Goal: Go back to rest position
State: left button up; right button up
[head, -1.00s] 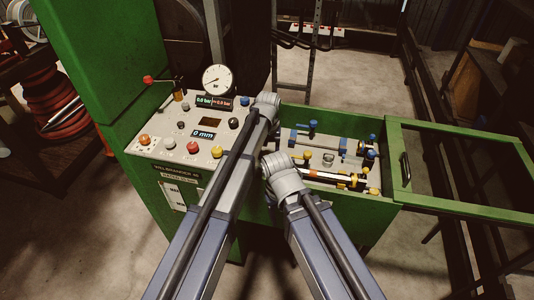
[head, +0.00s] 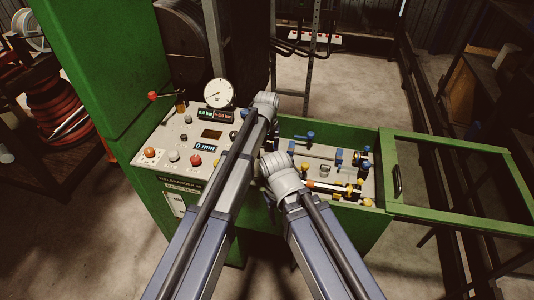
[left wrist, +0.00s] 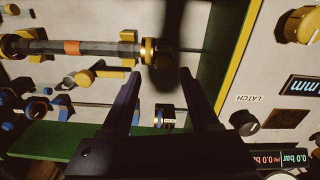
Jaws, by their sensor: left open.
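In the head view my two arms reach forward from the bottom, over the green hose crimper (head: 95,85). Both grippers are hidden there behind the forearms' far ends. In the left wrist view my left gripper (left wrist: 159,73) is open, its two dark fingers spread with nothing held between them. Beyond the fingers a dark rod with an orange band (left wrist: 71,48) and a gold collar (left wrist: 148,50) lies over the pale tray. The gripper looks apart from it, but the exact gap cannot be told. My right gripper is not seen.
A green open frame (head: 455,217) with a black handle reaches further right.

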pick_arm(q)
jog(key=shift+r+p, duration=0.3)
jog(key=shift+r, duration=0.35)
